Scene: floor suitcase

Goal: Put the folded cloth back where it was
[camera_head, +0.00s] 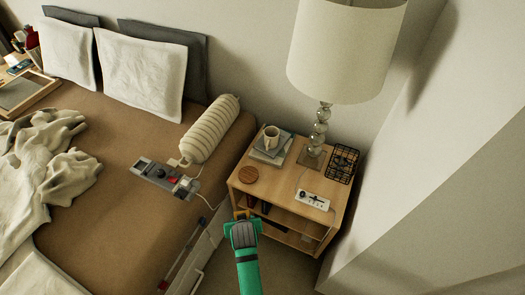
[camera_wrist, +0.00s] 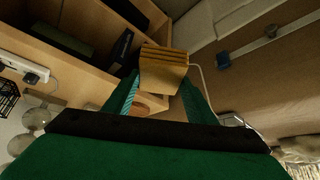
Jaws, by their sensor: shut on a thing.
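The folded cloth (camera_wrist: 163,72) is a small mustard-yellow stack of layers in the wrist view. My gripper (camera_wrist: 160,92) is shut on it, with one green finger on each side. In the head view my green gripper (camera_head: 242,222) is at the front left corner of the bedside table (camera_head: 284,194), beside its open shelves. Only a small yellow bit of the cloth (camera_head: 240,213) shows there, at the gripper's tip. I cannot tell whether the cloth touches the table.
The tabletop holds a lamp (camera_head: 319,129), books with a mug (camera_head: 271,137), a wire basket (camera_head: 343,162), a round wooden coaster (camera_head: 248,174) and a power strip (camera_head: 313,200). Dark items (camera_wrist: 121,46) stand in the shelves. The bed (camera_head: 118,206) with its side rail is at left.

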